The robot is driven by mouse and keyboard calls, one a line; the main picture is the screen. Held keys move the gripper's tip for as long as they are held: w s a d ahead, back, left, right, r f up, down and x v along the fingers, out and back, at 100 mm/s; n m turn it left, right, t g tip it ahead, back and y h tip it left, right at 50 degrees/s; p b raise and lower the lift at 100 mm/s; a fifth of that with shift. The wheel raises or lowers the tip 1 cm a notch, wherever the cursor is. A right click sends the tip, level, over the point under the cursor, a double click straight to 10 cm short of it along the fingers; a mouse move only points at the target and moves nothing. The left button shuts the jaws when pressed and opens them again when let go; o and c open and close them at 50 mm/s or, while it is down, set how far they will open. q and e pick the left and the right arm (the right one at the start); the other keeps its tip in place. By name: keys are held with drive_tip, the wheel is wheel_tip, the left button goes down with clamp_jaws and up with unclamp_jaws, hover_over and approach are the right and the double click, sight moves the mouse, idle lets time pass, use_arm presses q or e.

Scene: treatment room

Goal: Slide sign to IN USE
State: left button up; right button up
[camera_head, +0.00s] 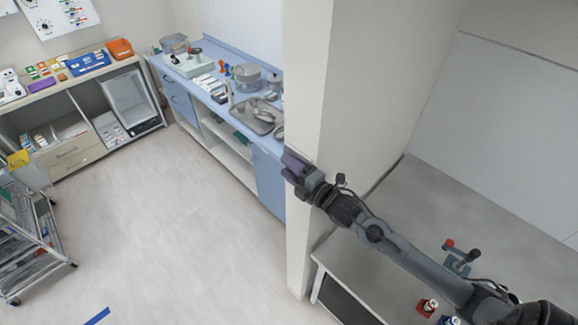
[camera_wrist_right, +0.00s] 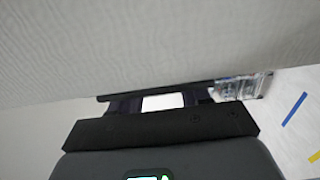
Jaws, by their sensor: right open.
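My right gripper (camera_head: 294,166) is at the corner edge of the cream wall pillar, at the end of my arm reaching in from the right. In the right wrist view its two dark fingers (camera_wrist_right: 162,102) are apart, with a bright white patch between them. A thin dark strip (camera_wrist_right: 150,91) runs across just beyond the fingers, close along the pale wall surface. I cannot tell whether it is the sign's edge or part of the fingers. The sign's face and its wording are not visible in either view. My left gripper is not in view.
The pillar (camera_head: 308,130) stands beside the blue counter (camera_head: 270,180), which carries trays and bowls. A low grey bench (camera_head: 390,262) with small items lies below my arm. A wire cart (camera_head: 35,235) stands at the left. The floor (camera_head: 165,235) between is clear.

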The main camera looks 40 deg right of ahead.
drive_tip(key=shift+w, duration=0.2)
clamp_jaws()
idle(0.3)
wheel_tip(320, 180, down, 10)
drive_tip(key=b, duration=0.6)
drive_tip(key=shift+r, duration=0.15)
